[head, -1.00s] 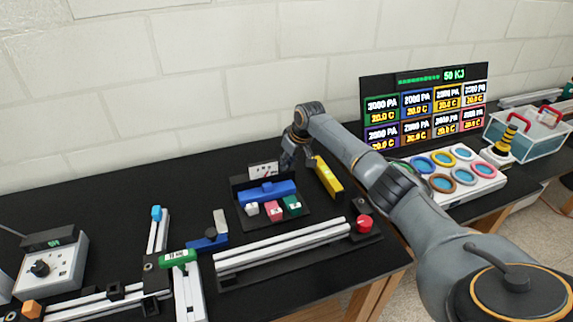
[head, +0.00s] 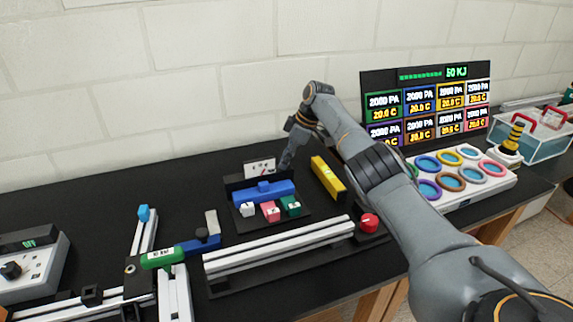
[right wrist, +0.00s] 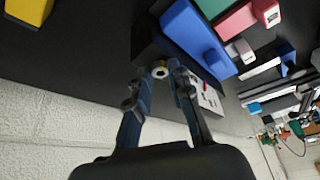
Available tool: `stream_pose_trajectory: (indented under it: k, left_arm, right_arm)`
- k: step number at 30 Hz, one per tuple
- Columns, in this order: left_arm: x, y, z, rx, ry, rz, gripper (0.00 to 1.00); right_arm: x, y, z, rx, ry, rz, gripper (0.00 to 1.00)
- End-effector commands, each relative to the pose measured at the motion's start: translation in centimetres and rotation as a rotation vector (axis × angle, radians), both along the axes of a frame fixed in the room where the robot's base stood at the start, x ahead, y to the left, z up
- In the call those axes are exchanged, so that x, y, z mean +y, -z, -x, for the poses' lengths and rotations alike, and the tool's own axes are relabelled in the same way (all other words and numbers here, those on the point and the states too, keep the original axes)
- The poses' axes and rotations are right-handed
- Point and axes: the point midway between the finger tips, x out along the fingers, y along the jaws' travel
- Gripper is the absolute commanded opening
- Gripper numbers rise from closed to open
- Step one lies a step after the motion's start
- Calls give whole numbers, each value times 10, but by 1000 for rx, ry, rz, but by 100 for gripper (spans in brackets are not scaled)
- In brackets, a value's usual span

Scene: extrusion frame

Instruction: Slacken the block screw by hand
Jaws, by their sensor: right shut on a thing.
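The blue block (head: 265,190) sits in a black holder (head: 237,183) on the bench, behind a row of small coloured blocks. The block screw (right wrist: 160,70), a small round head with a pale rim and yellowish centre, shows at the black holder's end in the right wrist view. My right gripper (head: 286,162) reaches down at the holder's back right. In the right wrist view its two fingertips (right wrist: 158,78) are on either side of the screw head, shut on it. The head view hides the screw. My left gripper is not in view.
A yellow bar (head: 328,179) lies just right of the holder. A white card (head: 260,166) stands behind it. Aluminium profiles (head: 280,248) and a red knob (head: 369,223) are in front. A display panel (head: 428,105) and ring tray (head: 465,172) stand at right.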

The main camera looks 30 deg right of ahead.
Motion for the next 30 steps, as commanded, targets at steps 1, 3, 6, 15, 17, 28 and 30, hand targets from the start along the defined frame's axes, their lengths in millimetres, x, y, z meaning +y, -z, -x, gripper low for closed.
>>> stream_pose_trajectory:
  k: [1,3,6,15,17,28,30]
  left_arm:
    - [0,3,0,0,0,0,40]
    - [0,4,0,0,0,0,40]
    - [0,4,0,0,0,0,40]
    - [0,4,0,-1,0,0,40]
    - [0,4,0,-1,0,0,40]
    - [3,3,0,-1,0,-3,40]
    - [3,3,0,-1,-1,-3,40]
  right_arm:
    - [1,3,0,4,-8,-1,0]
    - [1,3,1,5,-15,-2,0]
    - [1,3,1,6,-21,-1,0]
    - [1,3,1,8,-21,-1,0]
    - [1,3,1,8,-21,-1,28]
    - [0,1,1,4,-19,-1,43]
    - [-1,-2,1,3,-18,0,43]
